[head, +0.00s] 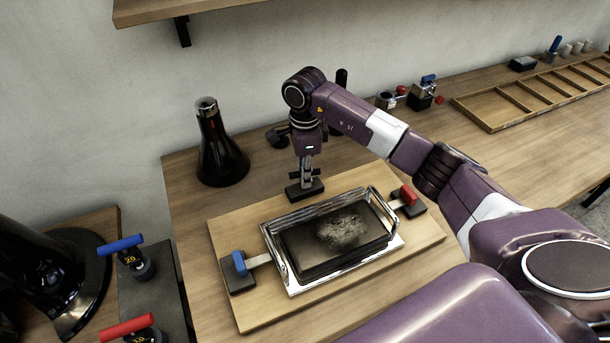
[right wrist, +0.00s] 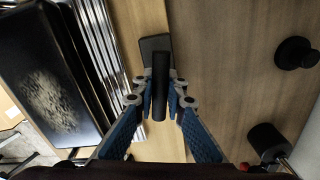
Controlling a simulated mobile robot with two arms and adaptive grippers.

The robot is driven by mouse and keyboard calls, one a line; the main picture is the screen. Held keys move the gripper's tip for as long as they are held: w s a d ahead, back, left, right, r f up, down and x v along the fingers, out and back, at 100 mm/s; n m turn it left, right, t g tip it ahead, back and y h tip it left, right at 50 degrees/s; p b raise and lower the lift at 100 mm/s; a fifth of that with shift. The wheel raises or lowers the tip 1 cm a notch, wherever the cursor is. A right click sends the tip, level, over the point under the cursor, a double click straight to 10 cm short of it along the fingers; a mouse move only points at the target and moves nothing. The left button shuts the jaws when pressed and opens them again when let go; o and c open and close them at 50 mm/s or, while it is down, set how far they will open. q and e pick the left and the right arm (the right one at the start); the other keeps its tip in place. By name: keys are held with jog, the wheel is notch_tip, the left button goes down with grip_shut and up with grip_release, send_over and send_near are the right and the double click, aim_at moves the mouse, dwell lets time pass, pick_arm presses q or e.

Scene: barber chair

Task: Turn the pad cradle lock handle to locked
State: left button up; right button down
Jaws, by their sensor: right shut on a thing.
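The pad cradle is a shiny metal tray (head: 292,287) with wire side rails, fixed on a light wooden board (head: 225,232). A dark pad (head: 310,268) with a pale worn patch lies in it. Behind the cradle's back edge is a dark lock base (head: 293,192). In the right wrist view a black bar handle (right wrist: 160,72) stands out from this base. My right gripper (head: 308,184) points down there, and its blue-padded fingers (right wrist: 162,92) are shut on the handle from both sides. The fingers partly hide the handle in the head view. My left gripper is out of view.
A blue-handled clamp (head: 240,264) and a red-handled clamp (head: 408,196) flank the cradle. A black cone-shaped bottle (head: 218,150) stands at back left. Blue (head: 121,245) and red (head: 127,328) T-handles are further left. A divided wooden tray (head: 500,113) lies far right.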

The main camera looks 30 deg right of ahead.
jog(key=m+b, duration=0.2)
jog(key=m, duration=0.2)
jog(key=shift+w+r, duration=0.1)
jog(key=m+b, duration=0.1)
jog(key=m, duration=0.4)
jog(key=shift+m, duration=0.4)
jog(key=m+b, duration=0.1)
jog(key=m, duration=0.2)
jog(key=shift+r+m, duration=0.1)
jog(key=shift+m, duration=2.1)
jog(key=shift+w+r, duration=0.1)
jog(key=c, duration=2.2)
grip_release()
jog(key=o, duration=0.3)
jog(key=shift+b, duration=0.3)
